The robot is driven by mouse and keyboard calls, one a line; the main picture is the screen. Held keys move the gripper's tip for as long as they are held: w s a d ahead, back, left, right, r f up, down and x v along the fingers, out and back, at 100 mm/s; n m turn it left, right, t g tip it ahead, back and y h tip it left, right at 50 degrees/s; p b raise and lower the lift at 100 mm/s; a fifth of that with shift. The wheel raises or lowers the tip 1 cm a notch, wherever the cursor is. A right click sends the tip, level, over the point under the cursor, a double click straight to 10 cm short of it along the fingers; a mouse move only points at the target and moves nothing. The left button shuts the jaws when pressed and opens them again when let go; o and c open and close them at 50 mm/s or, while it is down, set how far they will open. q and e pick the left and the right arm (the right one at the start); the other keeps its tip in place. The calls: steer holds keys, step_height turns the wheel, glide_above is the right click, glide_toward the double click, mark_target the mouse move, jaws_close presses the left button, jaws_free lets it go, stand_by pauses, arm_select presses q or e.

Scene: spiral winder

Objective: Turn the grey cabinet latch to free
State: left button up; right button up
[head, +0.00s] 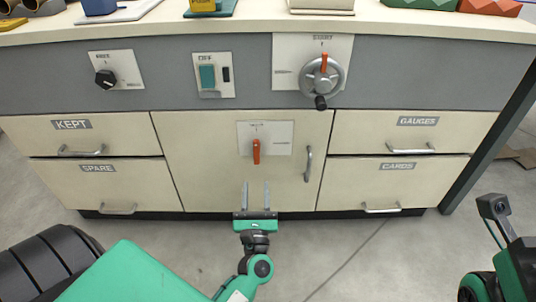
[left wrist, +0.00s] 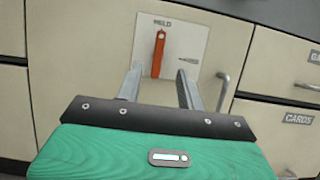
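The cabinet latch shows as an orange upright handle (head: 256,151) on a white plate (head: 279,136) on the middle cabinet door; I see no grey on the handle. In the left wrist view the handle (left wrist: 158,54) stands nearly vertical, under a label that reads HELD. My left gripper (head: 256,184) is open and empty, below the handle in the head view. In the left wrist view its two fingers (left wrist: 161,78) point toward the door, with the handle beyond them, nearer the left finger. I see no contact. My right gripper does not show clearly.
A vertical door pull (head: 308,163) is right of the latch plate. Drawers with handles flank the door. Above are a black knob (head: 105,78), a green switch (head: 207,76) and a grey handwheel (head: 322,75). The floor in front is mostly clear.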

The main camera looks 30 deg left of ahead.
mark_target(256, 149)
arm_select(q)
steer(key=b+x, duration=0.1)
steer(key=x, duration=1.2)
steer(key=shift+w+r+b, duration=0.15)
steer(key=shift+r+b, duration=0.05)
steer(key=shift+b, duration=0.15)
jaws_close()
